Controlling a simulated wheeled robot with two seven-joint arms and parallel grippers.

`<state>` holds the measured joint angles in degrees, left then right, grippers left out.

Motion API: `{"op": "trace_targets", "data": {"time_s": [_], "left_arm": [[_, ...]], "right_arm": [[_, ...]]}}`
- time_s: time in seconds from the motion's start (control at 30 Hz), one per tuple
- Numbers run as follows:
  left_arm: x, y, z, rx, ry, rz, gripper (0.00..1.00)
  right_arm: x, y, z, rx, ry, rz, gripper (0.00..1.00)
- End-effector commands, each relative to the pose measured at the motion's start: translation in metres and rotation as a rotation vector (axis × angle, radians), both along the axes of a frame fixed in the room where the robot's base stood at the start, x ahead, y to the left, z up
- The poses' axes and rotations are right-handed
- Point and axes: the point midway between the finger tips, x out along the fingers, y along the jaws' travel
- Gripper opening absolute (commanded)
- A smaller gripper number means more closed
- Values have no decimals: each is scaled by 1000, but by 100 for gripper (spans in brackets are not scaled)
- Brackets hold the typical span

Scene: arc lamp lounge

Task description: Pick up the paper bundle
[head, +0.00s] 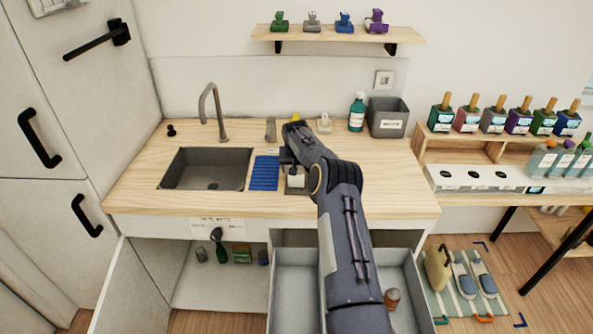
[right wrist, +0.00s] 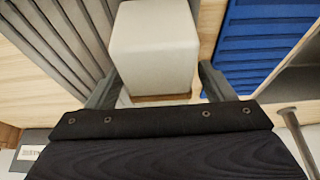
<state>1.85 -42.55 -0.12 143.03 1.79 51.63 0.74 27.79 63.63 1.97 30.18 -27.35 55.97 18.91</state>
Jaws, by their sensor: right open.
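A pale block with a brown lower edge, which looks like the paper bundle (right wrist: 153,45), stands on the counter between the two fingers of my right gripper (right wrist: 160,84). The fingers are open on either side of it, and I cannot tell whether they touch it. In the head view the bundle (head: 296,182) shows only in part, right of the blue ribbed mat, below my right gripper (head: 290,160). My right forearm hides part of the counter there. My left gripper is not in view.
The blue mat (head: 264,173) and sink (head: 205,168) lie to the left. A grey slatted piece (right wrist: 60,45) is close beside the bundle. A grey bin (head: 388,118) and spray bottle (head: 357,112) stand at the back. An open drawer (head: 297,290) juts out below the counter.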

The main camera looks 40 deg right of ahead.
Motion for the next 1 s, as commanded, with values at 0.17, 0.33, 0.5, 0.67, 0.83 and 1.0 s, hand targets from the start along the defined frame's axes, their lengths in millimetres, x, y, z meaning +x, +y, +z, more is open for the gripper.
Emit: {"op": "trace_targets", "data": {"time_s": [0.17,0.33,0.5,0.67,0.83,1.0], "left_arm": [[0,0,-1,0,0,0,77],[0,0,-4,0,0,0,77],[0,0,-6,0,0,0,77],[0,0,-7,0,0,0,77],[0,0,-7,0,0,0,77],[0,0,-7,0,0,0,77]], "right_arm": [[0,0,-1,0,0,0,75],[0,0,-3,1,1,0,75],[0,0,-5,1,1,0,75],[0,0,-5,1,1,0,75],[0,0,-5,1,1,0,75],[0,0,-5,0,0,0,57]]}}
